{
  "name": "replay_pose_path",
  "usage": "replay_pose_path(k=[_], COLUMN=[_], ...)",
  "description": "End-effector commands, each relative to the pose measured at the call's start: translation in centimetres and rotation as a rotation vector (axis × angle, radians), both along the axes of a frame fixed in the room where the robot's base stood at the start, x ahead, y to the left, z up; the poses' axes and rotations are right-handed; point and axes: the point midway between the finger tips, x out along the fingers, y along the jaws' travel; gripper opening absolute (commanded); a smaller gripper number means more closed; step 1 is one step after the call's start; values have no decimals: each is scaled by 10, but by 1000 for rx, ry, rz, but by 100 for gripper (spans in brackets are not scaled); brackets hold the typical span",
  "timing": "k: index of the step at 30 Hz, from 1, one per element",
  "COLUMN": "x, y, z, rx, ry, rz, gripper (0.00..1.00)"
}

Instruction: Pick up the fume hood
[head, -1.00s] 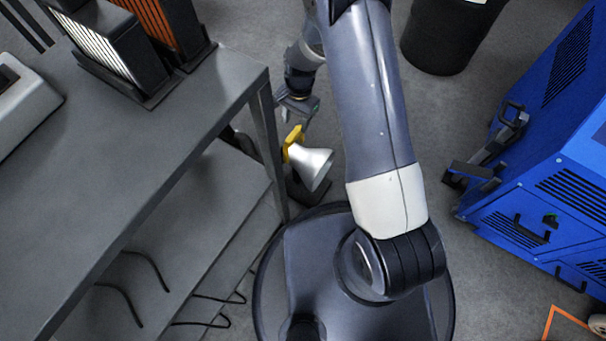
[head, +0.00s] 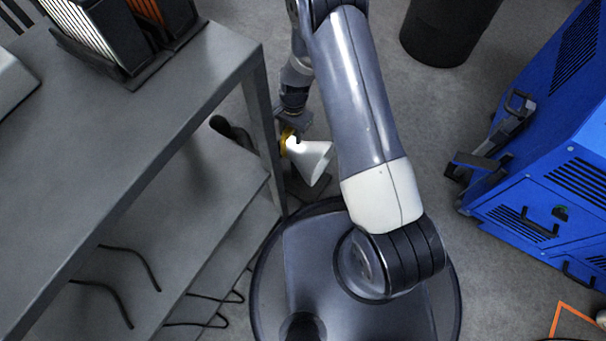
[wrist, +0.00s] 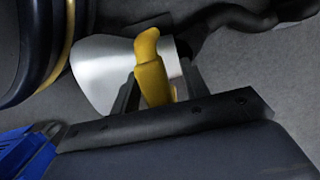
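The fume hood is a silver cone (head: 312,163) with a yellow handle at its narrow end. It is low down beside the leg of the grey bench. In the wrist view the cone (wrist: 98,72) lies left of the yellow handle (wrist: 152,68). My gripper (wrist: 160,78) has its two dark fingers apart, one on each side of the handle. I see no clear grip on it. In the head view my gripper (head: 292,127) is at the yellow end, and its fingers are mostly hidden there.
The grey bench (head: 150,110) with lower shelves stands close on the left. A black bin (head: 445,30) is at the top. A blue cabinet (head: 550,150) with black handles stands on the right. Grey floor is open between my base and the cabinet.

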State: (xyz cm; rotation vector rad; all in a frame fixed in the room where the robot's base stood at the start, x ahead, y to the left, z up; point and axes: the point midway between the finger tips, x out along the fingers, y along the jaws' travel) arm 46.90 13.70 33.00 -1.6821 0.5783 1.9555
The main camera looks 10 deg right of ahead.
Motion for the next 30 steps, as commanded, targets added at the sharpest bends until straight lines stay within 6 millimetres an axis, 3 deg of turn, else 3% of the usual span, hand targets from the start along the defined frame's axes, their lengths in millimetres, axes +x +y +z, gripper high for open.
replay_pose_path(k=[15, 30], x=[0, 0], y=[0, 0], z=[0, 0], rx=[0, -1], ry=[0, 1], rz=[0, 0], gripper=[0, 0])
